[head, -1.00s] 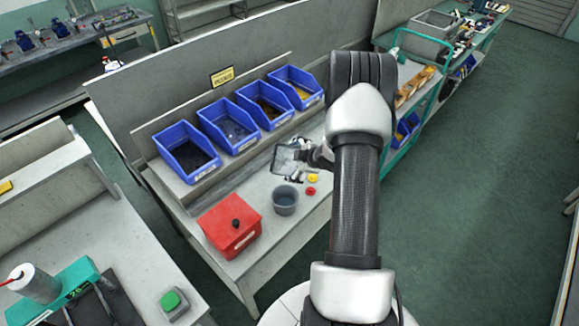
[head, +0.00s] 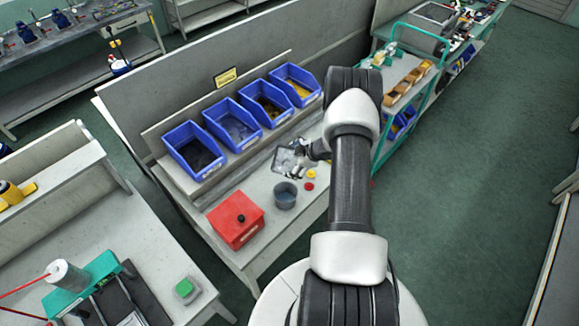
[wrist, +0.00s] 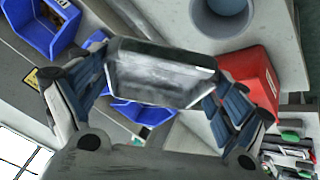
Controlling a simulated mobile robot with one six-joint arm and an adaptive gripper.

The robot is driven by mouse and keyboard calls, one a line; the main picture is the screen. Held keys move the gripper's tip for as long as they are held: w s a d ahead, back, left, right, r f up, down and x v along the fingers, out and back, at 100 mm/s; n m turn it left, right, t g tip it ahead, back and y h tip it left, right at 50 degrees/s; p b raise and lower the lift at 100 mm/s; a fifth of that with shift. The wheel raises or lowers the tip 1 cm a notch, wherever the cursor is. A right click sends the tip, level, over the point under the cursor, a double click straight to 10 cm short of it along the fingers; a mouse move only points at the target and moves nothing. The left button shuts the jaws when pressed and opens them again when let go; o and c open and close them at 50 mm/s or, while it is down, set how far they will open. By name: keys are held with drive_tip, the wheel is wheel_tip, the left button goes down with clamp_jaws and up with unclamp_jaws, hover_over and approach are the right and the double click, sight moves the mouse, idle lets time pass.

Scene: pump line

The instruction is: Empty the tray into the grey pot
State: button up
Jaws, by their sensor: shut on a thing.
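The tray (head: 290,162) is a small grey, shiny-looking tray, held above the bench behind the grey pot (head: 285,195). My gripper (head: 303,152) is shut on it. In the wrist view the tray (wrist: 160,72) sits between my two blue-padded fingers (wrist: 158,92), and its surface looks grey and streaked. I cannot tell what lies in it. The grey pot (wrist: 221,17) also shows at the top of the wrist view, apart from the tray. It is round and open at the top, and stands upright on the bench.
A red box (head: 236,219) with a black knob stands left of the pot. A yellow piece (head: 311,174) and a red piece (head: 309,186) lie to its right. Several blue bins (head: 232,125) line the back shelf. A green-framed cart (head: 400,90) stands at the right.

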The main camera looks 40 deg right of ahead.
drive_tip(key=shift+r+g+p, duration=0.3)
drive_tip(key=shift+r+p, duration=0.2)
drive_tip(key=shift+p, duration=0.7)
drive_tip(key=shift+m+y+p, duration=0.3)
drive_tip(key=shift+y+p, duration=0.2)
drive_tip(key=shift+p, duration=0.1)
drive_tip(key=shift+r+g+y+b, duration=0.25)
drive_tip(key=shift+g+y+b, duration=0.15)
drive_tip(key=shift+g+y, duration=0.2)
drive_tip(key=shift+r+m+y, duration=0.2)
drive_tip(key=shift+m+y, duration=0.1)
